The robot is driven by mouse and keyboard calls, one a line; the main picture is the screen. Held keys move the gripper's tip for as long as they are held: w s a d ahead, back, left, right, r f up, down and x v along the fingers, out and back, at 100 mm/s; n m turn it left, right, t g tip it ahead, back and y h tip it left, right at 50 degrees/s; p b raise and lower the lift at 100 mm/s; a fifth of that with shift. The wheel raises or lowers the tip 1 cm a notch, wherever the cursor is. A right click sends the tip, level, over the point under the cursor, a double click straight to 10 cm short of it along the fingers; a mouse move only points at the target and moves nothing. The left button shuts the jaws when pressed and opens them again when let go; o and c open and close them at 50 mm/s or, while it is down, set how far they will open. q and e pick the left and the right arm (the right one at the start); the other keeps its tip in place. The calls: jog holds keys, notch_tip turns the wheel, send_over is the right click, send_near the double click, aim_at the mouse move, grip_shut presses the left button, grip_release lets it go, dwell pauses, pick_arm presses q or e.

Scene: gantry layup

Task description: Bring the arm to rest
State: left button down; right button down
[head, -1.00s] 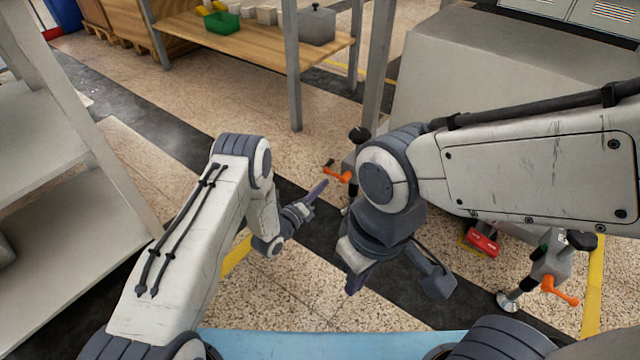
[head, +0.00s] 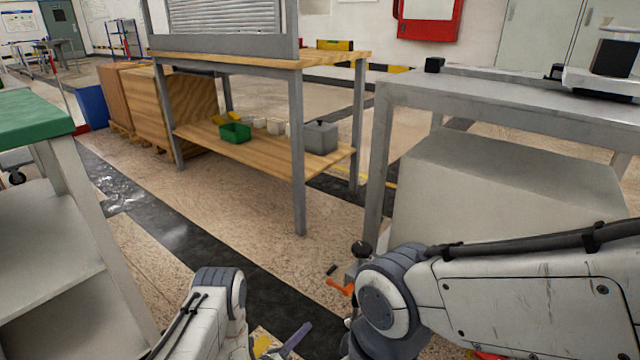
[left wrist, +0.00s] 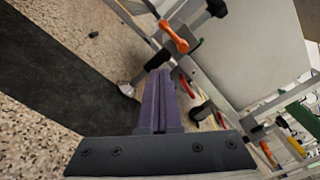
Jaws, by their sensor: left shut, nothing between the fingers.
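My left arm comes in from the lower left of the head view. Its gripper (head: 293,340) shows at the bottom edge as purple fingers, over the floor. In the left wrist view the two purple fingers (left wrist: 158,100) lie together, shut with nothing between them. My right arm comes in from the right of the head view and bends down at its grey joint. Its gripper is below the picture and hidden.
A grey metal table (head: 385,130) stands ahead on the right, with a large grey box (head: 500,190) under it. A wooden-shelved bench (head: 270,150) stands further back. A green-topped shelf unit (head: 30,115) is at the left. An orange-handled clamp (head: 342,286) is near my right arm. Open floor lies between them.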

pick_arm(q)
jog(key=w+d+r+n+g+y+p, duration=0.2)
jog(key=w+d+r+n+g+p, duration=0.3)
jog(key=r, duration=0.6)
jog(key=s+d+r+n+g+y+p, duration=0.1)
jog(key=s+r+n+y, duration=0.15)
jog(key=r, duration=0.45)
jog(key=s+d+r+n+g+y+p, duration=0.1)
jog(key=r+n+y+p, duration=0.1)
jog(key=r+n, duration=0.35)
jog(key=s+a+r+n+g+y+p, duration=0.15)
jog(key=s+r+n, duration=0.25)
jog(key=s+r, duration=0.5)
jog(key=s+a+r+n+g+p, duration=0.25)
jog(key=s+r+n, duration=0.25)
jog(key=s, duration=0.7)
jog(key=s+a+r+n+g+y+p, duration=0.1)
jog(key=s+a+r+n+g+p, duration=0.2)
jog(key=s+r, duration=0.6)
notch_tip(320, 180, up, 36)
jog(key=s+p, duration=0.1)
jog(key=p, duration=3.5)
jog(key=shift+s+d+n+y+p, duration=0.3)
jog(key=shift+d+n, duration=0.1)
